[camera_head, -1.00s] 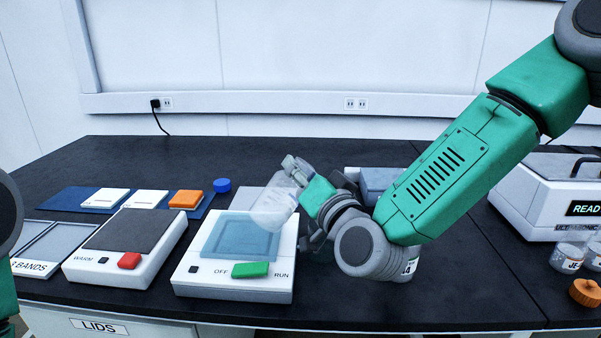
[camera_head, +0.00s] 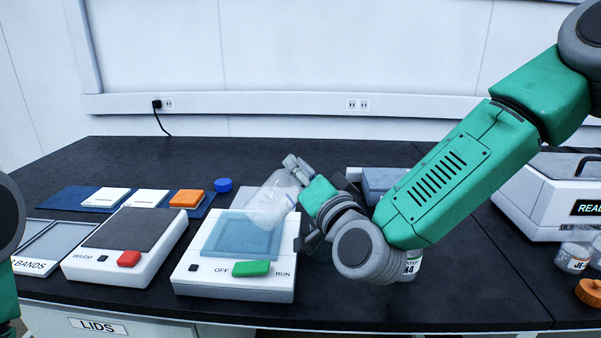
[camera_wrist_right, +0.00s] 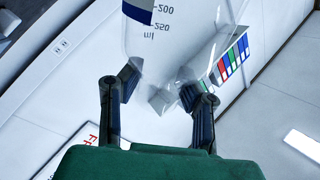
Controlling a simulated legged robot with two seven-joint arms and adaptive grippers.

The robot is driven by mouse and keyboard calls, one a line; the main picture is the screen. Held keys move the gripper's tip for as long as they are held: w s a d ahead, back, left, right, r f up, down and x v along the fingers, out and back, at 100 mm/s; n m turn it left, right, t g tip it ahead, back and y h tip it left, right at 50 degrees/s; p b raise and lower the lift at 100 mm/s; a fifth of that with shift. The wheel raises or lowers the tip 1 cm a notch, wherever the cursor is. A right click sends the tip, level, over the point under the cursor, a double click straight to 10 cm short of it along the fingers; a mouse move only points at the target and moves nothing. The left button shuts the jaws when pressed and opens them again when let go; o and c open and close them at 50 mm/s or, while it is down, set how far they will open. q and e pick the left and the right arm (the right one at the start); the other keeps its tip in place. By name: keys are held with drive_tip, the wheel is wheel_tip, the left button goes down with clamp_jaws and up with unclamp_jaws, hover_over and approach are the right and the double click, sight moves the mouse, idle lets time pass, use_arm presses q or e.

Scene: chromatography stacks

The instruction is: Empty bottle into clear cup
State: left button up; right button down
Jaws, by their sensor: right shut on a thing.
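My right gripper (camera_head: 300,172) is shut on a clear bottle (camera_head: 272,200). The bottle is tilted, held above the square blue-tinted clear vessel (camera_head: 242,236), which sits on the white device with the green OFF/RUN switch. In the right wrist view the bottle (camera_wrist_right: 180,42) is between the two dark fingers (camera_wrist_right: 155,92) and shows volume marks and a blue-and-white label edge. Its contents cannot be made out. I cannot pick out a separate clear cup for certain. Only a piece of my left arm shows at the left edge; its gripper is out of view.
The white device (camera_head: 190,282) stands beside another with a red switch (camera_head: 129,258). A blue mat (camera_head: 64,200) holds white and orange blocks, with a blue cap (camera_head: 223,185) at its end. Jars (camera_head: 572,258) and an orange cap (camera_head: 590,292) are at the right.

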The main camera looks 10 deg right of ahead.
drive_tip(key=shift+d+f+m+b, duration=0.15)
drive_tip(key=shift+f+m+b, duration=0.2)
drive_tip(key=shift+m+b, duration=0.3)
drive_tip(key=shift+f+m+h+b, duration=0.3)
drive_tip(key=shift+f+m+b, duration=0.05)
drive_tip(key=shift+m+b, duration=0.3)
drive_tip(key=shift+f, duration=0.1)
idle(0.3)
drive_tip(key=shift+d+f+m+b, duration=0.15)
drive_tip(key=shift+f+m+b, duration=0.2)
drive_tip(key=shift+m+b, duration=0.3)
drive_tip(key=shift+w+d+f+m+t+h+b, duration=0.1)
drive_tip(key=shift+f+m+t+h+b, duration=0.25)
drive_tip(key=shift+m+b, duration=0.3)
